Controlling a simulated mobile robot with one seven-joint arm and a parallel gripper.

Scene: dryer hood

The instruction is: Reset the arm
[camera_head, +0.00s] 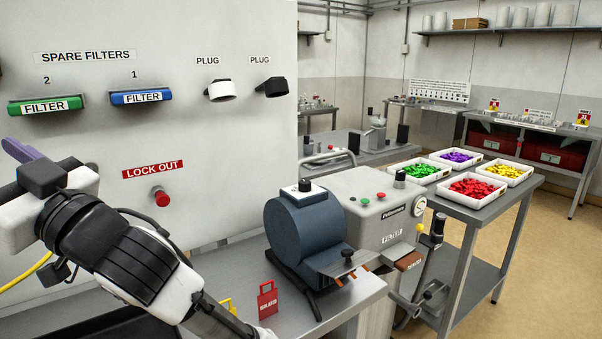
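My arm comes in from the bottom of the head view and reaches up and left in front of the wall panel. My gripper (24,205) is at the left edge, with a white body and a black block on top. It is partly cut off by the frame. A purple piece (20,149) sticks out behind it; I cannot tell whether it is a finger. Its fingertips and anything between them do not show clearly. The arm appears close in front of the panel below the green filter (45,106); I cannot tell whether they touch.
The panel also holds a blue filter (141,97), a white plug (220,90), a black plug (271,87) and a red lock-out button (161,197). A blue drum machine (304,236) and a red "isolated" tag (267,301) stand on the bench right of my arm.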

